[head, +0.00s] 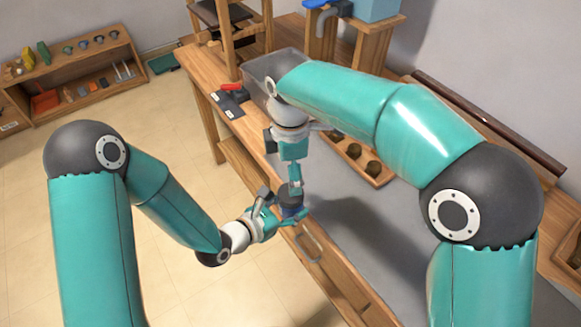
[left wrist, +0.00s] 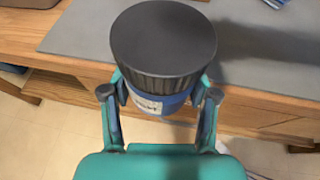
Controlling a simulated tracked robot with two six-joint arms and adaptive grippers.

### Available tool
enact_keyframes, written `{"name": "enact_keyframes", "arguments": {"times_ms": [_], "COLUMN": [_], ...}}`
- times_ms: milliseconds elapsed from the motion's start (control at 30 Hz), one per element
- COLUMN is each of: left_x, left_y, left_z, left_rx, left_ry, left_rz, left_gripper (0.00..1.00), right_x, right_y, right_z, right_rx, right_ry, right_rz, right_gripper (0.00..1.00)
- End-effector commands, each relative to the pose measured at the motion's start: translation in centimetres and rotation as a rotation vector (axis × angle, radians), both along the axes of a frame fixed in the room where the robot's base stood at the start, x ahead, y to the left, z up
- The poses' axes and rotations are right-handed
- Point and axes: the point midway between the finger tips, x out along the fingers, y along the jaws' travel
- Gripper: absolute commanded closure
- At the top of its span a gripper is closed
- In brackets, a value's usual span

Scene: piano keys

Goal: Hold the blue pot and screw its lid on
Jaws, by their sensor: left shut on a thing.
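The blue pot (head: 292,211) is upright in my left gripper (head: 272,216), above the wooden bench's front edge. In the left wrist view the blue pot (left wrist: 160,106), with a white label, sits between the two fingers of my left gripper (left wrist: 160,100). A dark ribbed lid (left wrist: 165,40) covers its top and looks level; how far it is threaded cannot be told. The lid also shows in the head view (head: 290,191). My right gripper (head: 295,176) points down just above or behind the lid. Its fingertips are unclear, and it is absent from the left wrist view.
The bench has a grey mat (head: 362,240) and a drawer handle (head: 309,246) on its front. A tray with dark round pieces (head: 354,151) and a clear bin (head: 262,72) lie farther back. A low shelf (head: 75,75) stands at the far left.

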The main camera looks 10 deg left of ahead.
Motion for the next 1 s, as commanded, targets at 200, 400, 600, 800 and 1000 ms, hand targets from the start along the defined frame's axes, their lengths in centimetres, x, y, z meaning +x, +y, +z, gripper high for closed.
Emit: {"name": "enact_keyframes", "arguments": {"times_ms": [200,400,600,800,1000], "left_x": [0.0,0.0,0.0,0.0,0.0], "left_y": [0.0,0.0,0.0,0.0,0.0], "left_z": [0.1,0.1,0.1,0.1,0.1], "left_rx": [-0.001,-0.001,-0.001,-0.001,-0.001], "left_ry": [-0.002,-0.002,-0.002,-0.002,-0.002], "left_rz": [0.000,0.000,0.000,0.000,0.000], "left_gripper": [1.00,1.00,1.00,1.00,1.00], "right_x": [-0.1,-0.1,-0.1,0.0,0.0], "right_y": [-0.1,-0.1,-0.1,-0.1,-0.1], "right_z": [-2.8,-5.7,-7.3,-7.5,-7.5], "right_rx": [-0.003,-0.002,-0.002,0.000,0.000], "right_ry": [0.004,0.003,0.003,0.001,0.001], "right_rz": [0.000,-0.001,-0.001,-0.001,-0.001], "right_gripper": [0.18,0.18,0.18,0.18,0.30]}}
